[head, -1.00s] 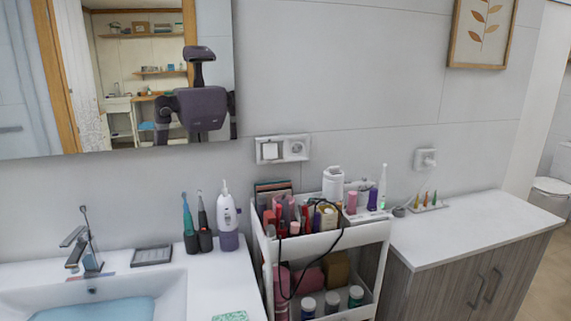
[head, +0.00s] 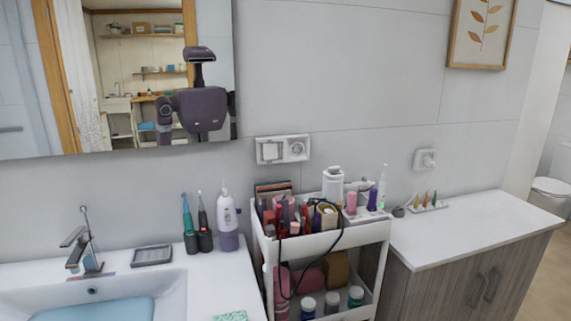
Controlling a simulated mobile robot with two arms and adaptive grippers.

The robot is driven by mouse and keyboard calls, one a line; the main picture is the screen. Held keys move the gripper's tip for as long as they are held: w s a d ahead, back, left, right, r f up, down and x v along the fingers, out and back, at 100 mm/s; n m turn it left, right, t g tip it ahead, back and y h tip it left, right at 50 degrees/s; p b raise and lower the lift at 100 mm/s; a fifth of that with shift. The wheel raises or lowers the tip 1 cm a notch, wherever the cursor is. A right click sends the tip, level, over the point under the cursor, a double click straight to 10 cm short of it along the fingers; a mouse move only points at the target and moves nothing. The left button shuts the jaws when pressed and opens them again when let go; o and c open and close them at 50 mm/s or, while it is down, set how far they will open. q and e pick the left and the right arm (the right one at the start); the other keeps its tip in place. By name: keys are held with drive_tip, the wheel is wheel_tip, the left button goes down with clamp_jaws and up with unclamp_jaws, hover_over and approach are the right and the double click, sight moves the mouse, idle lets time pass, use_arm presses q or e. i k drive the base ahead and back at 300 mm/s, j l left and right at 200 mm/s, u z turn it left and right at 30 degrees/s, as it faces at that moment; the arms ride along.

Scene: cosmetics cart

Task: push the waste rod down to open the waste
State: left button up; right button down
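The chrome faucet (head: 77,247) stands at the back of the sink on the left. The thin waste rod (head: 85,218) rises upright behind the faucet, with a small knob at its top above the spout. The white sink (head: 170,298) holds a pool of blue water (head: 100,309). A round overflow hole (head: 92,291) shows in its back wall. The drain is out of view or hidden. Neither of my grippers is in the head view.
A soap dish (head: 152,255), two electric toothbrushes (head: 189,225) and a white oral irrigator (head: 228,220) stand right of the faucet. A full cosmetics cart (head: 335,242) is farther right. The mirror (head: 120,75) hangs above. Space in front of the faucet looks clear.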

sight(83, 209)
drive_tip(key=j+u, duration=0.2)
drive_tip(key=u, duration=0.15)
drive_tip(key=j+u, duration=0.15)
drive_tip(key=u, duration=0.2)
drive_tip(key=i+j+u, duration=0.1)
drive_tip(key=u, duration=0.25)
drive_tip(key=j, duration=0.05)
